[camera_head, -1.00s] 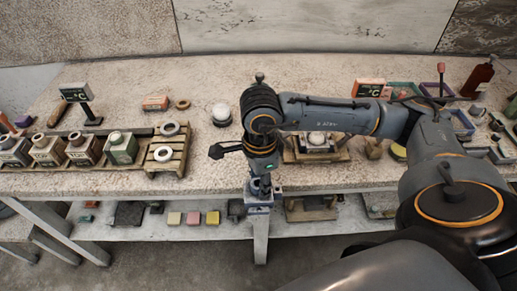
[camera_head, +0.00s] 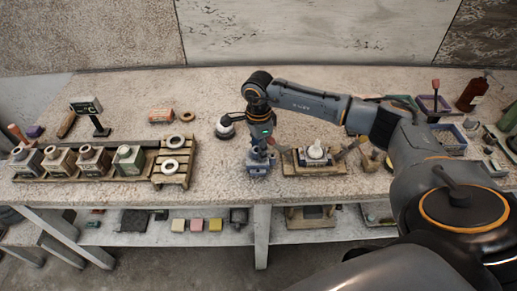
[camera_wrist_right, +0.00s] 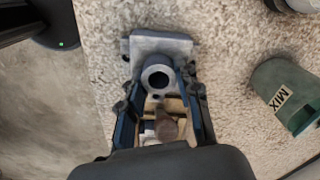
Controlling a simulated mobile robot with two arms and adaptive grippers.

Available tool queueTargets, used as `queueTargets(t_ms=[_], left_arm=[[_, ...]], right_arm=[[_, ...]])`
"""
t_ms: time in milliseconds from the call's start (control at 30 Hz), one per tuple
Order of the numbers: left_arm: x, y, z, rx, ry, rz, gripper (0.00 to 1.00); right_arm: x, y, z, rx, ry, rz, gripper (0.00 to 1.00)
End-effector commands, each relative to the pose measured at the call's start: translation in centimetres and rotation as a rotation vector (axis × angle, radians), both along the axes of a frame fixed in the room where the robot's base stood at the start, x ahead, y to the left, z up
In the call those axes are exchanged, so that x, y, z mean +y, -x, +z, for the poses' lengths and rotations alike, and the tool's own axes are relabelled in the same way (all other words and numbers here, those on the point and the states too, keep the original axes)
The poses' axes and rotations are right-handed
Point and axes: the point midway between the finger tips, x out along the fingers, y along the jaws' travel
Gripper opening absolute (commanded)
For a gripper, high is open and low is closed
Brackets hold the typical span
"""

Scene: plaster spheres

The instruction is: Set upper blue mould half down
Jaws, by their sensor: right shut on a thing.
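My right gripper (camera_head: 260,150) points down near the front edge of the worktable and is shut on a blue-grey mould half (camera_head: 258,168). In the right wrist view the mould half (camera_wrist_right: 150,46) is a flat block with a round hole, held between the fingertips (camera_wrist_right: 159,78). It is over the tabletop; I cannot tell whether its underside touches. To its right, a white rounded piece (camera_head: 315,152) sits in a bluish block on a wooden stand (camera_head: 318,170). My left gripper is not in view.
A wooden rack (camera_head: 174,178) with pale rings and several jar-like moulds is at left. A white-topped round object (camera_head: 224,128) stands behind left. Bare tabletop (camera_head: 222,165) lies left of the gripper.

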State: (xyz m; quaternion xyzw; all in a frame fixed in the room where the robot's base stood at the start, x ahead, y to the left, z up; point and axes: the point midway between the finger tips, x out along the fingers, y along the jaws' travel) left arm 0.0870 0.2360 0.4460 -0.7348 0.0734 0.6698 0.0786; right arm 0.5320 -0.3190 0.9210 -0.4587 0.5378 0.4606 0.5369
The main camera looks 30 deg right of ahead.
Motion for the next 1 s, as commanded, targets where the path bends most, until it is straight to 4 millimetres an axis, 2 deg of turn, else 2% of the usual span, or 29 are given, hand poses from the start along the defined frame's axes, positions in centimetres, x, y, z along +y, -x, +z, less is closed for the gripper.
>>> queueTargets(t_ms=[33,100,500,533,633,1000], left_arm=[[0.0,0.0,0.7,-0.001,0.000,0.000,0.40],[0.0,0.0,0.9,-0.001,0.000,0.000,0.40],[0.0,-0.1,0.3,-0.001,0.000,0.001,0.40],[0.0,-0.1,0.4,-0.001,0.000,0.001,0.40],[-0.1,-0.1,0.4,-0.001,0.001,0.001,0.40],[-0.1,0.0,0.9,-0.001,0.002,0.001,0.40]], right_arm=[[0.0,0.0,-0.3,0.000,-0.001,-0.001,0.00],[0.0,-0.1,-1.1,-0.002,-0.001,-0.002,0.00],[0.0,-0.1,-1.9,-0.004,-0.001,-0.001,0.00],[0.0,-0.1,-1.8,-0.004,0.000,-0.001,0.37],[0.0,-0.1,-1.8,-0.003,-0.001,-0.001,0.56],[0.0,-0.1,-1.3,-0.004,0.000,-0.001,0.56]])
